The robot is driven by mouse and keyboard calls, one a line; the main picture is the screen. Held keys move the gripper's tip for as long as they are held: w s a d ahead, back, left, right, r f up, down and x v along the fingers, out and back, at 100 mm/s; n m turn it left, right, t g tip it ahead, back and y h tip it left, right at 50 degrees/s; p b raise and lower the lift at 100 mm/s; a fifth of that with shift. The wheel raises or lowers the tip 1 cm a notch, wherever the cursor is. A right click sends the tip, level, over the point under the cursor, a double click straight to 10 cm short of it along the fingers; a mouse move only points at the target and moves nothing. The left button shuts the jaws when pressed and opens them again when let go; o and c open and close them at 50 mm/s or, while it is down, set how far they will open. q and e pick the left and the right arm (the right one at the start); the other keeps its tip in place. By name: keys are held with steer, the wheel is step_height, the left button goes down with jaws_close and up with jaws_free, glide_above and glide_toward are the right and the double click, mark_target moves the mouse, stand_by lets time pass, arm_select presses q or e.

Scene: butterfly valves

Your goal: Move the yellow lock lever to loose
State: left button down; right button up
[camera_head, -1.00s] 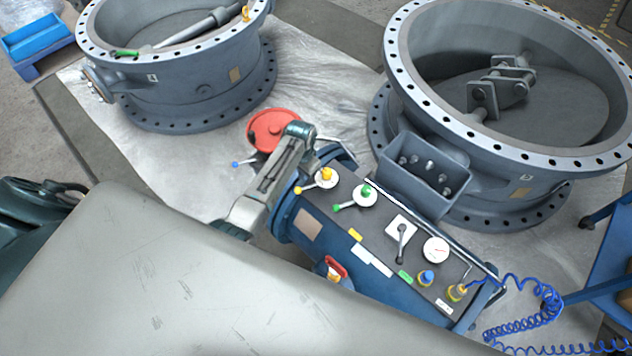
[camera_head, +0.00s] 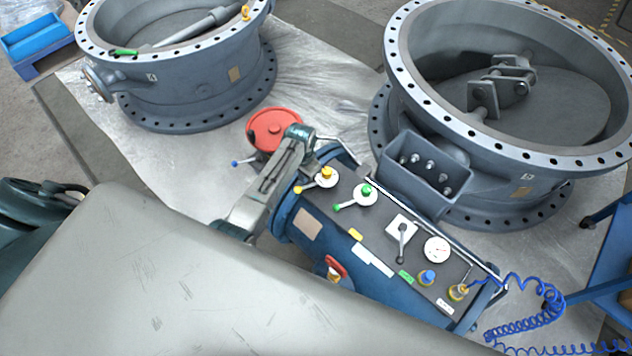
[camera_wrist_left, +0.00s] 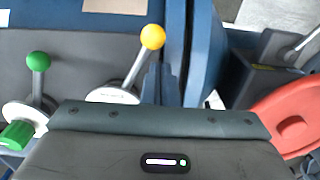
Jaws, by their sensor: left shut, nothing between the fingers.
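The yellow lock lever (camera_head: 313,184) has a yellow ball end and a round white base. It sits at the upper left end of the dark panel (camera_head: 375,228) and slants down-left. In the left wrist view the lever (camera_wrist_left: 135,68) points up-right, its yellow ball at the tip. My left gripper (camera_head: 302,160) reaches over this end of the panel from the left. It is shut and empty. In the left wrist view its fingers (camera_wrist_left: 152,84) stand right beside the lever, below the ball. I cannot tell whether they touch it. My right gripper is not in view.
A green-ball lever (camera_head: 352,198) stands beside the yellow one. A black-handled lever (camera_head: 402,240), a gauge (camera_head: 436,249) and several knobs lie further right. A red wheel (camera_head: 276,128) is just behind my wrist. Large grey valve bodies (camera_head: 195,85) stand behind.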

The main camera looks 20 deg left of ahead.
arm_select(q)
steer(key=shift+f+b, duration=0.5)
steer(key=shift+f, duration=0.5)
steer(key=shift+s, duration=0.15)
